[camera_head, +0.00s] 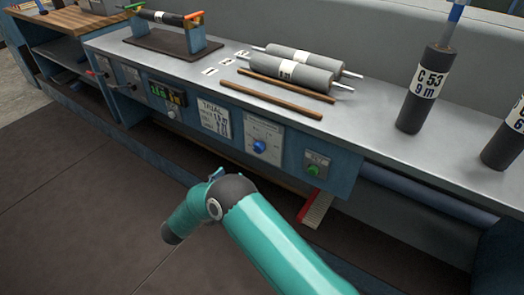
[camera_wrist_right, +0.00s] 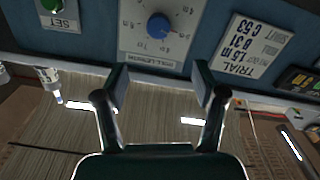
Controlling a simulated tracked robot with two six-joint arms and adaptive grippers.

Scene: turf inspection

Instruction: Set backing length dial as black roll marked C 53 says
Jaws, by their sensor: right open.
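The black roll (camera_head: 413,117) stands upright on the bench at the right; its white label reads "C 53" and "9 m". The dial (camera_head: 260,147) is a blue knob on a white plate on the bench front. It also shows upside down in the right wrist view (camera_wrist_right: 158,26), with scale marks too small to read surely. My right gripper (camera_wrist_right: 160,84) is open and empty, its two fingers apart just short of the dial plate. In the head view my right arm comes from the bottom, its fingers mostly hidden. My left gripper is not in view.
A green SET button (camera_head: 313,170) is right of the dial. A TRIAL card (camera_head: 214,118) and a lit display (camera_head: 167,92) are to its left. Another black roll (camera_head: 508,138) stands at the right edge. Grey rolls (camera_head: 291,75) and brown rods (camera_head: 271,98) lie on the bench (camera_head: 366,120).

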